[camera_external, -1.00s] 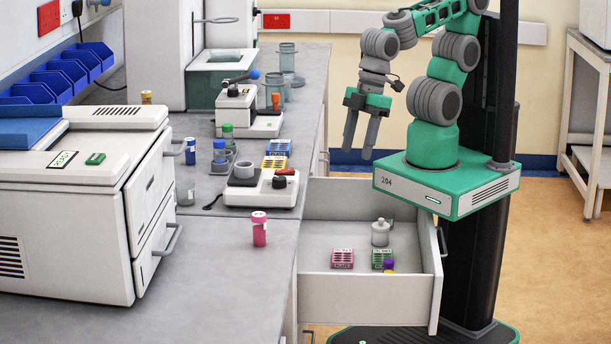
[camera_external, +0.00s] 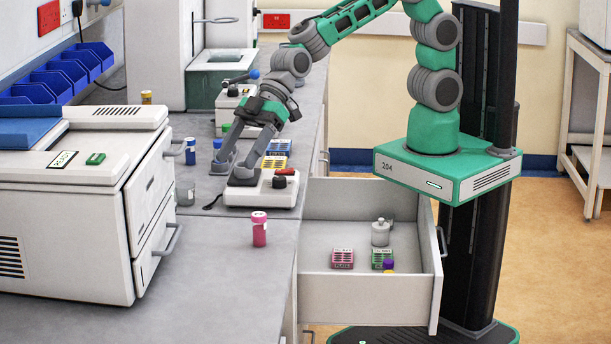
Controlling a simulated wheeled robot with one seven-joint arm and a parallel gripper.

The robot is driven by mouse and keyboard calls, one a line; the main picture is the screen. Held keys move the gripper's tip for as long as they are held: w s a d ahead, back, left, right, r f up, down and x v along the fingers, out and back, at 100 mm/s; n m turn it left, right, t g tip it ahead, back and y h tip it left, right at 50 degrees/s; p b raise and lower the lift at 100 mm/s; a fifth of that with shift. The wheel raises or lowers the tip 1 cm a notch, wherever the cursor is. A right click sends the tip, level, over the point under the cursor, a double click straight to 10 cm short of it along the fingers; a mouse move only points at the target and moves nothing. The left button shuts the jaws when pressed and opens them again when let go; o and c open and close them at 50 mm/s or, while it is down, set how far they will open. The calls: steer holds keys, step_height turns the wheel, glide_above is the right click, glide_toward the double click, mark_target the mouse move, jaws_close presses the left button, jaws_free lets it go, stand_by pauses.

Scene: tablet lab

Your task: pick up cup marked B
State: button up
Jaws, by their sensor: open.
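No letter B is readable on any cup, so I cannot tell which is the cup marked B. A small grey translucent cup (camera_external: 185,192) stands on the bench beside the white machine, partly hidden by it. Clear cups at the back of the bench are now hidden behind my arm. My gripper (camera_external: 234,169) is open and points down over the bench, at the left end of the white device with the orange-red knob. Its fingers cover the spot where a small grey holder with vials stood. I cannot tell whether anything stands between the fingers.
Near my gripper are a blue-capped vial (camera_external: 218,147), a yellow rack (camera_external: 274,162), a blue rack (camera_external: 279,145) and the white device (camera_external: 262,192). A pink tube (camera_external: 259,230) stands in front. The drawer (camera_external: 365,297) is open with racks inside.

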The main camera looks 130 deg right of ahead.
mark_target(186, 184)
steer(key=shift+t, duration=0.6)
steer(key=d+f, duration=0.1)
steer(key=d, duration=0.1)
steer(key=w+d, duration=0.1)
steer(key=d, duration=0.1)
steer(key=d+f+p, duration=0.1)
steer(key=d, duration=0.1)
steer(key=shift+w+d+f, duration=0.35)
steer(key=shift+d, duration=0.05)
steer(key=shift+n+t, duration=0.3)
steer(key=shift+t, duration=0.3)
steer(key=d, duration=0.2)
steer(key=d+f, duration=0.1)
steer(key=d, duration=0.1)
steer(key=shift+s, duration=0.35)
steer(key=shift+w+a+f, duration=0.2)
steer(key=shift+w+f, duration=0.1)
steer(key=p+x, duration=0.3)
steer(key=x, duration=0.4)
steer(key=shift+a+f, duration=0.15)
steer(key=shift+f, duration=0.1)
steer(key=shift+c, duration=0.3)
steer(key=c, duration=1.3)
